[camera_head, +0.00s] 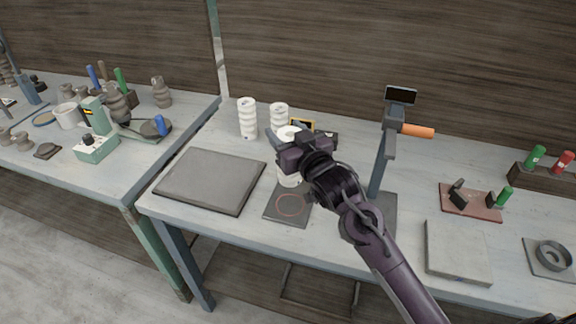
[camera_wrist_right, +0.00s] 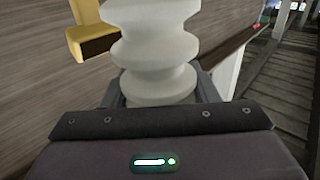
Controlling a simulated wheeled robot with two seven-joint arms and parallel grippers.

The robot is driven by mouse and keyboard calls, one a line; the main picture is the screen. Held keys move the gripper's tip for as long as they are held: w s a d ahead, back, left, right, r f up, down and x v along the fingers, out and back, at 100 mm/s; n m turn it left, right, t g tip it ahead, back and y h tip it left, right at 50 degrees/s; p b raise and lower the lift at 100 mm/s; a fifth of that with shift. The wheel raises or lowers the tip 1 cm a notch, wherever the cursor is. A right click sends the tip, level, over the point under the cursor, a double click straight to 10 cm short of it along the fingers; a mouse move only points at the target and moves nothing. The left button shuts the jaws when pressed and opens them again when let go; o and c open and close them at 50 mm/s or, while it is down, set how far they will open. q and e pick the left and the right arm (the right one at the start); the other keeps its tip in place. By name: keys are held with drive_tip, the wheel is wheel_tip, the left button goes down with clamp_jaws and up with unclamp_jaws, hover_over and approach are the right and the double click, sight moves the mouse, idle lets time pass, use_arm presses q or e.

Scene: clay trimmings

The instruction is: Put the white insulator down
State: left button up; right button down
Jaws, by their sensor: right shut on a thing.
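My right gripper (camera_head: 280,138) is shut on a white ribbed insulator (camera_head: 289,179), which is held upright. Its top shows above the jaws and its lower end below them. It also fills the middle of the right wrist view (camera_wrist_right: 154,50), between the fingers. Its lower end appears at the back edge of a dark square pad with a red circle (camera_head: 279,214); I cannot tell whether it touches anything. Two similar white insulators, one (camera_head: 247,118) at left and one (camera_head: 279,115) at right, stand behind on the bench. My left gripper is not in view.
A large dark grey slab (camera_head: 210,180) lies left of the pad. A grey stand with an orange handle (camera_head: 417,131) rises to the right of my gripper. A reddish fixture plate (camera_head: 470,204) and a grey block (camera_head: 458,252) lie further right. A yellow-framed item (camera_head: 302,124) is behind.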

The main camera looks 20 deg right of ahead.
wheel_tip(320, 180, down, 4)
drive_tip(key=shift+f, duration=0.2)
wheel_tip(320, 180, down, 4)
drive_tip(key=shift+f+p, duration=0.25)
drive_tip(key=shift+p, duration=0.2)
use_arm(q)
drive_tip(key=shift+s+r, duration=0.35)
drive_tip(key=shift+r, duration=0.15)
use_arm(e)
drive_tip(key=shift+f, duration=0.2)
drive_tip(key=shift+f, duration=0.15)
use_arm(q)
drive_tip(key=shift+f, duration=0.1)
use_arm(e)
drive_tip(key=c, duration=0.5)
unclamp_jaws()
